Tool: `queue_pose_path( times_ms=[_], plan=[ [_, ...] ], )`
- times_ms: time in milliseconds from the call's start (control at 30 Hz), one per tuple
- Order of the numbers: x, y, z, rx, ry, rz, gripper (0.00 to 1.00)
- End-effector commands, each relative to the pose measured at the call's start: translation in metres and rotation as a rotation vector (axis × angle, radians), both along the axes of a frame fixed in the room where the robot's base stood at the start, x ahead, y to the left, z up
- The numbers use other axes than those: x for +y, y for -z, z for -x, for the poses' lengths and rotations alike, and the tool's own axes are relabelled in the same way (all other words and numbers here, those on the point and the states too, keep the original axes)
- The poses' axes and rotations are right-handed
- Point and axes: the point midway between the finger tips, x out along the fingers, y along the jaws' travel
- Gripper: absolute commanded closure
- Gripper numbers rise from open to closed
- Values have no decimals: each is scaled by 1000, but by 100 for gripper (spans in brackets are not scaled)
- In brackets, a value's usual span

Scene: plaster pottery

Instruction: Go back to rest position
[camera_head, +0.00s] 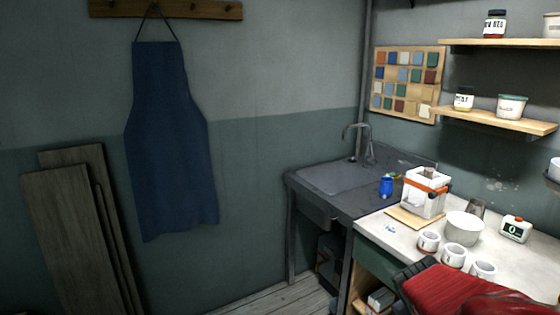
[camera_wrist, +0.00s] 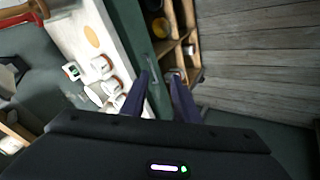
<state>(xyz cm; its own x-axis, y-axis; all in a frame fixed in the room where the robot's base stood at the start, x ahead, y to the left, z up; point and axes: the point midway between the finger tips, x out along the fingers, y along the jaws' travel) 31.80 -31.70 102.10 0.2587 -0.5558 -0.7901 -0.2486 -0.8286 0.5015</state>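My gripper (camera_wrist: 159,75) shows in the wrist view with its two dark purple fingers apart and nothing visible between them. It is over the edge of the pale worktop (camera_wrist: 92,32) and the green cabinet front (camera_wrist: 132,32). In the head view, my red arm reaches in from the lower right, in front of the worktop (camera_head: 387,235). The fingers cannot be made out there.
White cups (camera_head: 454,254), a white bowl (camera_head: 464,227), a small clock-like device (camera_head: 515,229) and a white block with an orange band (camera_head: 424,197) stand on the worktop. A dark sink (camera_head: 345,178) is beyond. Open floor (camera_wrist: 255,45) lies beside the cabinet.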

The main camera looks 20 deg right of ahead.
Motion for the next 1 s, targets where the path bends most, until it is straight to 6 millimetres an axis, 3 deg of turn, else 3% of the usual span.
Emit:
queue_pose_path(
  times_ms=[200, 467, 800, 1000],
  plan=[
    [71, -22, -17, -65, -39, -73, 72],
    [159, -40, -21, -122, -105, -203, 72],
    [275, -58, 2, -154, -243, -419, 72],
    [314, -63, 18, -147, -299, -503, 72]
  ],
)
